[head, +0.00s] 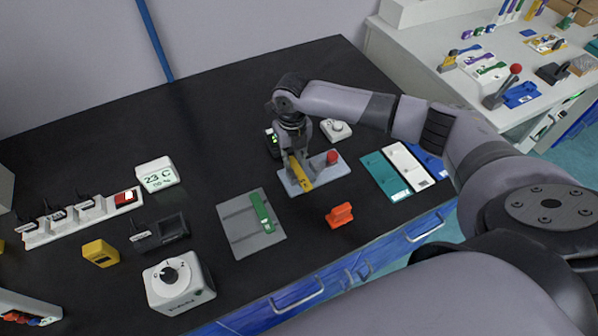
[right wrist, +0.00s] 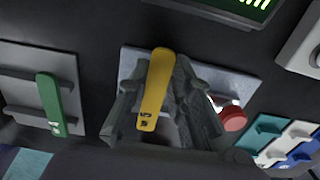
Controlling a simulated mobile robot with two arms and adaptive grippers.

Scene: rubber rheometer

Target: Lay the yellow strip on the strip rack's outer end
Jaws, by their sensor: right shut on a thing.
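The yellow strip (head: 301,178) is in my right gripper (head: 296,161), at a light grey plate (head: 337,176) with a red knob. In the right wrist view the yellow strip (right wrist: 155,85) lies between the two dark fingers of my right gripper (right wrist: 163,105), its marked end toward the camera. I cannot tell whether the strip touches the plate. A grey plate with dark bars, likely the strip rack (head: 238,238), lies to the left with a green strip (head: 262,212) across it. The rack also shows in the right wrist view (right wrist: 18,85). My left gripper is out of view.
An orange block (head: 340,215) stands near the front edge. Teal (head: 383,174), white (head: 408,166) and blue trays lie at right. A white dial box (head: 179,283), a dark tray (head: 160,232) and a temperature display (head: 157,175) are left of the rack. The back of the black bench is clear.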

